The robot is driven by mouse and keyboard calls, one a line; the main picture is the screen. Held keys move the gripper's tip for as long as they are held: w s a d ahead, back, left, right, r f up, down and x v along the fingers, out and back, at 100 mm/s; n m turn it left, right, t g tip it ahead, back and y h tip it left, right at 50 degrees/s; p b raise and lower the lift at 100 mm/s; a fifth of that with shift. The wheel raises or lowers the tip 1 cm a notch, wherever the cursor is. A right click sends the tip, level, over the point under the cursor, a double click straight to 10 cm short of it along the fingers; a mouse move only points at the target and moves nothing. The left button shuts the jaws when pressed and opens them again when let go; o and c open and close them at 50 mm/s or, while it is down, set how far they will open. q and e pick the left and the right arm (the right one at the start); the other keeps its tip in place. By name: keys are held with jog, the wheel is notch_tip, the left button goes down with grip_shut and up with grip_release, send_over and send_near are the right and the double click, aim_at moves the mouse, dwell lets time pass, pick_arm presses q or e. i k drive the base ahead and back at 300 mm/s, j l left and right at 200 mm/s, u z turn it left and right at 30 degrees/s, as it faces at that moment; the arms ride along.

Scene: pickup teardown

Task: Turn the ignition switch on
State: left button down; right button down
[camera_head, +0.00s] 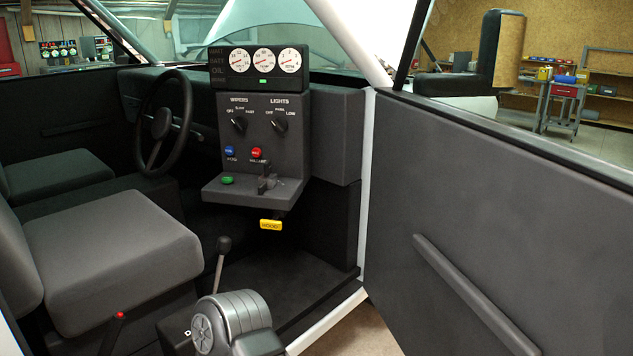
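A dark grey control panel (241,157) stands in the cab, to the right of the steering wheel (163,122). On its lower shelf (240,194) is a small dark upright handle or key-like part (266,181), which may be the ignition switch; no readable label confirms it. A green button (227,180) sits to its left. Above are a blue button (229,150), a red button (256,153), the wipers knob (239,122) and the lights knob (280,123). A green indicator (263,82) is lit under the gauges. Neither of my grippers shows.
The open door (500,215) fills the right side. Seats (107,255) stand at the left. A floor lever (222,250) rises before the panel, and a yellow hood handle (271,225) hangs below the shelf. Part of my arm shows at the bottom. The space before the panel is open.

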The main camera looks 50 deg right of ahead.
aim_at(265, 183)
jog(key=z, duration=1.55)
